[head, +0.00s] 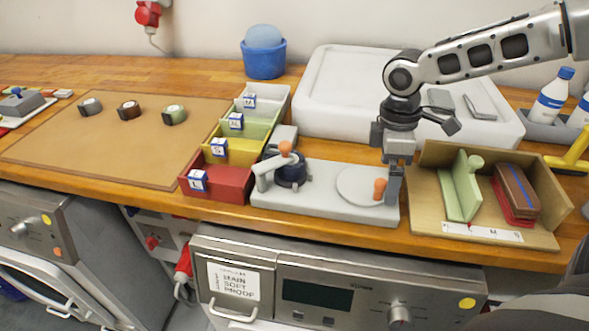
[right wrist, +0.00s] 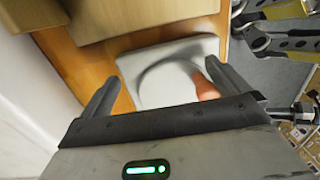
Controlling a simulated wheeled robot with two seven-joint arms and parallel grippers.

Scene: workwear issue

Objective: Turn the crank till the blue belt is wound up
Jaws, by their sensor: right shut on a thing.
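A pale grey winder base (head: 325,212) lies at the front of the wooden counter. On its left is a dark blue round roll (head: 291,172), which looks like the blue belt, with a grey arm topped by an orange ball over it. On its right is a light grey disc (head: 355,184) with an upright orange knob (head: 380,189) near its edge. My right gripper (head: 391,188) points down at the knob and is shut on it. In the right wrist view the knob (right wrist: 205,87) shows close to the right finger. My left gripper is not in view.
Labelled bins (head: 215,181) stand left of the winder. A wooden box (head: 428,215) with a green divider and a brown brush-like block is close on the right. A white lidded case (head: 325,100) stands behind. Rolled belts (head: 128,110) lie on the brown mat (head: 80,150).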

